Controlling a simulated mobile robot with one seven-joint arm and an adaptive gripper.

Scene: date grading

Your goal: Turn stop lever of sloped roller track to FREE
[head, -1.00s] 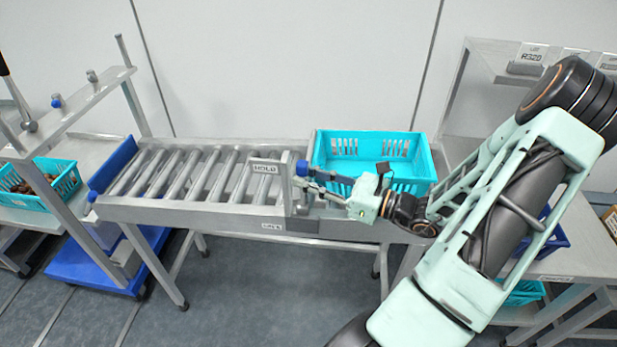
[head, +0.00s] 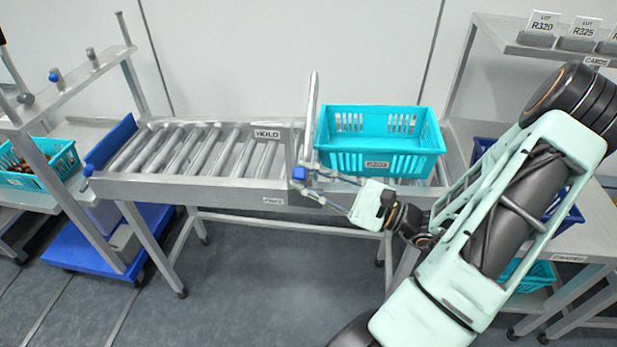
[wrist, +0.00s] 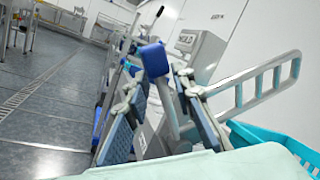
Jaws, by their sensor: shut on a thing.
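The stop lever ends in a blue knob (head: 299,173), which stands at the front rail of the sloped roller track (head: 190,190). My gripper (head: 308,186) reaches it from the right and is shut on the lever. In the wrist view the knob (wrist: 155,60) and its grey stem show between my fingers (wrist: 160,88). The HOLD plate (head: 267,134) is above and left of the knob. The FREE label (head: 273,201) is on the front rail, lower left of the knob. A grey loop-shaped gate (wrist: 255,85) rises beside the lever; its tall bar (head: 312,105) also shows in the head view.
A teal crate (head: 376,161) sits on the track just right of the gate. The rollers (head: 195,150) left of the gate are empty. A card shelf (head: 560,52) and a crate table (head: 565,235) stand at the right. A blue trolley (head: 110,250) is below left.

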